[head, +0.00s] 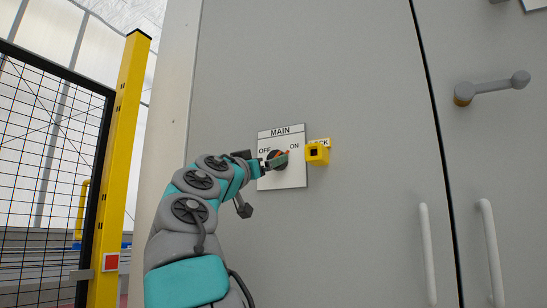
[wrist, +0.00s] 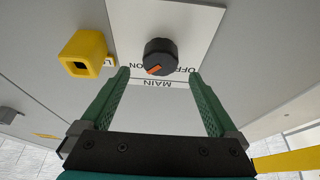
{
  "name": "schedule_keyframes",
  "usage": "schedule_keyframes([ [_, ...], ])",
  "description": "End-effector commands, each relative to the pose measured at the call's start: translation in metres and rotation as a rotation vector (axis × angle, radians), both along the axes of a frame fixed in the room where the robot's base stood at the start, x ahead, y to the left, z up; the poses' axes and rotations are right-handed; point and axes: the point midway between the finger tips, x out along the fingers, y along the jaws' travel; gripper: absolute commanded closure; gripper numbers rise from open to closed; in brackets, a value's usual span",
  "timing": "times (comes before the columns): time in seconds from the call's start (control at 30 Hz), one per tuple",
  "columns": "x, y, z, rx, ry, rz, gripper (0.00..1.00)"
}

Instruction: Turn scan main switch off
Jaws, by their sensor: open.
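The main switch is a round black knob with an orange pointer on a white plate (head: 292,178) marked MAIN, OFF and ON. In the head view the knob (head: 277,159) is partly covered by my gripper (head: 272,163), and its orange pointer is turned towards ON. In the wrist view the plate is upside down and the knob (wrist: 161,56) lies beyond my gripper (wrist: 160,73). The two green fingers are spread apart, one to each side of the knob's line, with nothing between them. The orange pointer slants towards ON there.
A yellow lock block (head: 317,153) sticks out just right of the plate, close to my gripper. It also shows in the wrist view (wrist: 83,53). A yellow post (head: 119,160) and mesh fence stand left.

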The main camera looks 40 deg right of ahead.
Motion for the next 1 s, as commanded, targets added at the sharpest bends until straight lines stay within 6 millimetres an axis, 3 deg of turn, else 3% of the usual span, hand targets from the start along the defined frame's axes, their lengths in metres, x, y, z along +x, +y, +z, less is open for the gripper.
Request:
schedule_keyframes([
  [0.3,0.015,-0.036,0.017,0.003,0.002,-0.001,0.05],
  [0.63,0.016,-0.040,0.017,0.003,0.002,-0.001,0.05],
  [1.0,0.017,-0.040,0.016,0.003,0.002,-0.001,0.46],
])
